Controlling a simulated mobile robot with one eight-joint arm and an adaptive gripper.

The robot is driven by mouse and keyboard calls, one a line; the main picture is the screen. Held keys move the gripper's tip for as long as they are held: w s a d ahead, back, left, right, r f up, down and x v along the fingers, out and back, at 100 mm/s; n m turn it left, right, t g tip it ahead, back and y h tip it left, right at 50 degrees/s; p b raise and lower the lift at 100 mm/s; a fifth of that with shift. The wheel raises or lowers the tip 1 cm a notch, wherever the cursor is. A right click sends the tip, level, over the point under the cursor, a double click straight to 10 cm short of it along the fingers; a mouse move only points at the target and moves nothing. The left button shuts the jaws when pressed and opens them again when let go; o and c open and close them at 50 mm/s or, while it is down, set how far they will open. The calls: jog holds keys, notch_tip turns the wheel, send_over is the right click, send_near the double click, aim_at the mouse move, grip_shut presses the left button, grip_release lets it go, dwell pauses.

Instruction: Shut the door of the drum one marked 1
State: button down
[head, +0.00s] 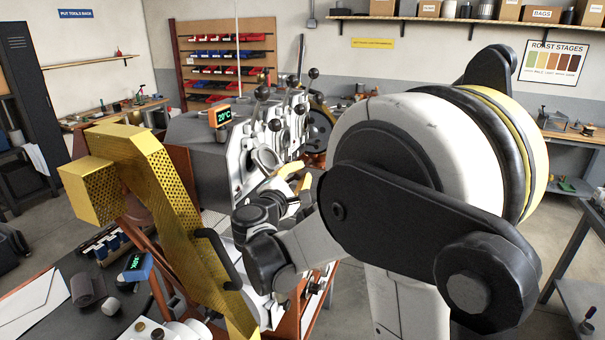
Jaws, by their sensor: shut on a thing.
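The sample roaster (242,160) is a row of pale drum fronts with black-knobbed levers, to the left of my arm. The nearest front has a round, pale-rimmed opening or door (264,158). I cannot read a number 1 on any front. My gripper (293,178) seems to be the yellow-tipped part just right of this nearest front, partly behind my dark wrist. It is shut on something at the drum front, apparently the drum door. The grip itself is too small and covered to see clearly. How far the door stands open cannot be told.
A yellow perforated guard (160,190) stands close left of my wrist. A display (221,116) reads 20°C. A dark table (75,262) with small items is at lower left. A shelf rack (225,60) of red and blue bins is behind. Grey floor (345,300) shows below my arm.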

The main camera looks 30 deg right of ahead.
dwell(0.4)
jog(key=c, duration=1.4)
grip_release()
jog(key=shift+o, duration=0.2)
jog(key=shift+a, duration=0.1)
jog(key=v, duration=1.2)
